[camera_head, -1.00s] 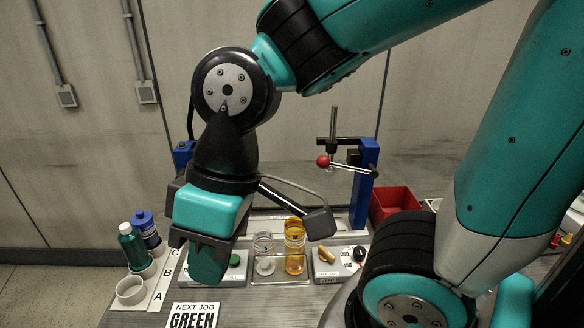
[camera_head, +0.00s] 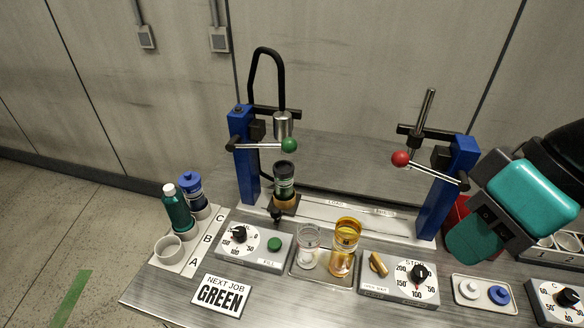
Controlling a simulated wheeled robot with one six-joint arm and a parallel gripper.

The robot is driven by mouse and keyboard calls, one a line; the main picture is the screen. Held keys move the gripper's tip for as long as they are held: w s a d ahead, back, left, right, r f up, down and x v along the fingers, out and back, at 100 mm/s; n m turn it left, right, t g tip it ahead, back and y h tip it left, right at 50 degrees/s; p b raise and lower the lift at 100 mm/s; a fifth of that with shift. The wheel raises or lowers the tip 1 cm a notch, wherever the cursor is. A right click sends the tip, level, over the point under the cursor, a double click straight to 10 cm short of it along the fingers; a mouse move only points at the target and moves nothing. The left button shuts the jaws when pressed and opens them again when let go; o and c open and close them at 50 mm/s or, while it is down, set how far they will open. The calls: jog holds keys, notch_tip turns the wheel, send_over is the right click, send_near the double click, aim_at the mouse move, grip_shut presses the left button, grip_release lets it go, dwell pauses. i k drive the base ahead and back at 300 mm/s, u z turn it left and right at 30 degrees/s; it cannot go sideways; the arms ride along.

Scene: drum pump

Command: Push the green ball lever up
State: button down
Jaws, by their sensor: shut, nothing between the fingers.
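The green ball (camera_head: 289,145) sits at the right end of a metal lever (camera_head: 258,146). The lever runs roughly level from the left blue post (camera_head: 244,158), beneath a black hose and a metal cylinder (camera_head: 283,124). My gripper (camera_head: 466,248) is shut and empty at the right, beside the right blue post (camera_head: 455,185) and well apart from the green ball. My own wrist partly hides the red bin there.
A red ball lever (camera_head: 401,159) juts left from the right post. Green (camera_head: 178,208) and blue bottles stand at left. A clear cup (camera_head: 308,247), an amber cup (camera_head: 343,247), dial boxes and a "NEXT JOB GREEN" card (camera_head: 221,294) occupy the front.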

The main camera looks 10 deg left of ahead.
aim_at(290, 145)
jog(key=z, duration=0.05)
jog(key=k, duration=1.1)
jog(key=u, duration=1.45)
jog(key=i, duration=0.5)
jog(key=z, duration=0.05)
